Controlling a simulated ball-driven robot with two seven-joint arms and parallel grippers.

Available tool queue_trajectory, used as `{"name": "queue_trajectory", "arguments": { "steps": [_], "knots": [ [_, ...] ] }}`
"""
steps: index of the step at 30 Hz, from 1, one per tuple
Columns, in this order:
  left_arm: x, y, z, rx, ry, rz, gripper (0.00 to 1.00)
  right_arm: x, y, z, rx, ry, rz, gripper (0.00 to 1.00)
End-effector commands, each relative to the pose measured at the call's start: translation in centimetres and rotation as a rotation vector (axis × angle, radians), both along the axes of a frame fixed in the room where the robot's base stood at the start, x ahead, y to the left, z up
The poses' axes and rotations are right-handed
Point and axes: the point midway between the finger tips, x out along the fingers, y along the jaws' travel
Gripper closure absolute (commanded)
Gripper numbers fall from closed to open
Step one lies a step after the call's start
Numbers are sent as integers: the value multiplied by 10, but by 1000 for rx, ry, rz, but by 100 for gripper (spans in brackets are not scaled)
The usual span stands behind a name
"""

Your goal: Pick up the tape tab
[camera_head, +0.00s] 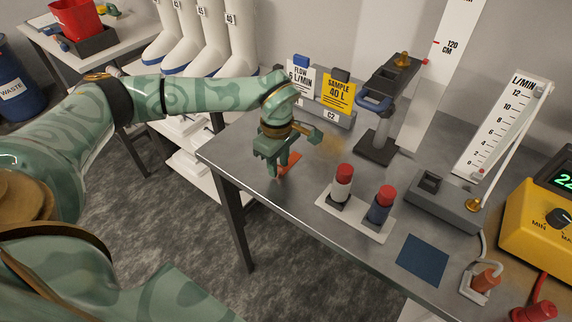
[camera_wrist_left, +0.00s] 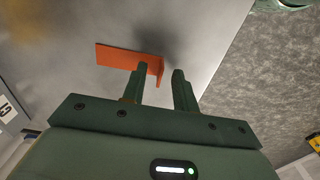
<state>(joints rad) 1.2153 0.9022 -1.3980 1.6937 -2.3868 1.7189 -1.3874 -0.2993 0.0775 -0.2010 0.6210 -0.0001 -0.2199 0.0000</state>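The tape tab is an orange piece (camera_head: 291,161) on the grey bench, near its left edge. In the left wrist view the tab (camera_wrist_left: 118,55) has a flat strip and a short raised end. My left gripper (camera_head: 279,170) points down at the tab and partly hides it in the head view. In the left wrist view its two fingers (camera_wrist_left: 160,76) are apart, with the raised end showing in the gap, closer to the left finger. I cannot tell whether a finger touches it. My right gripper is not in view.
A holder with a white and a dark red-capped bottle (camera_head: 355,225) stands right of the gripper. Behind are the yellow sample card (camera_head: 338,94) and a clamp stand (camera_head: 378,145). A blue square (camera_head: 423,260) lies at the front. The bench's left edge is close.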

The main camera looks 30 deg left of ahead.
Motion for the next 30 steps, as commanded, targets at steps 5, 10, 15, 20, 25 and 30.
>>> {"name": "queue_trajectory", "arguments": {
  "steps": [5,10,15,20,25,30],
  "knots": [
    [0,0,1,0,0,0,96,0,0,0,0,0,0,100],
    [0,0,1,0,0,1,100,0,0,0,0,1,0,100],
    [0,0,1,0,0,1,100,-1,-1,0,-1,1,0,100],
    [1,0,9,0,-3,1,100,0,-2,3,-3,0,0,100],
    [1,0,44,0,-6,2,100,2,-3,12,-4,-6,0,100],
    [1,0,80,0,-5,0,100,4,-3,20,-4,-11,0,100]
  ]
}}
